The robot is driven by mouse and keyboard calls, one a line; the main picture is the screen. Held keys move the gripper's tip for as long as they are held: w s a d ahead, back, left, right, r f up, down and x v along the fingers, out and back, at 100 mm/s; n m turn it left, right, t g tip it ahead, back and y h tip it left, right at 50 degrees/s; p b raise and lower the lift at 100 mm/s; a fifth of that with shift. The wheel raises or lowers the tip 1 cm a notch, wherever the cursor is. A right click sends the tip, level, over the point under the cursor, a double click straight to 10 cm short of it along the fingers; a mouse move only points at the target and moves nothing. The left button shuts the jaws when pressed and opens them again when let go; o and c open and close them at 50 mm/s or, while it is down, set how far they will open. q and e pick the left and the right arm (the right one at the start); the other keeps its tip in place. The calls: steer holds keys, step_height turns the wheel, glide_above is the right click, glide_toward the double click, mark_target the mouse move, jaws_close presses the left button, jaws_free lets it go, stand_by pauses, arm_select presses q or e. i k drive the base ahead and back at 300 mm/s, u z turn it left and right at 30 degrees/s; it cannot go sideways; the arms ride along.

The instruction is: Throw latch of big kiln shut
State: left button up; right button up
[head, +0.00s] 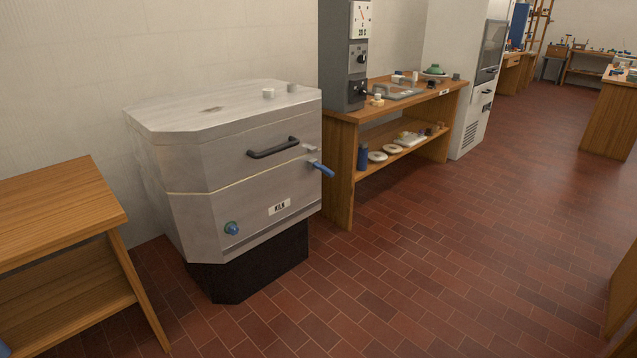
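The big kiln (200,230) stands at the left of the head view on a black base (250,272). It is a grey faceted box labelled KILN. Its lid (220,118) looks closed, with a thin light seam between lid and body. A black bar handle (273,148) is on the front of the lid. The latch (321,169) has a blue grip and sits at the right of the front, near the seam. It sticks out to the right and slightly down. I cannot tell whether it is engaged. Neither gripper is in view.
A wooden table (60,205) stands left of the kiln. A wooden bench (345,185) with a grey control box (344,60) stands to its right, then a tall white cabinet (455,75). The brick floor (430,270) in front and to the right is clear.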

mark_target(322, 169)
steer(key=u, duration=0.2)
steer(key=i, duration=1.95)
steer(key=z, duration=1.75)
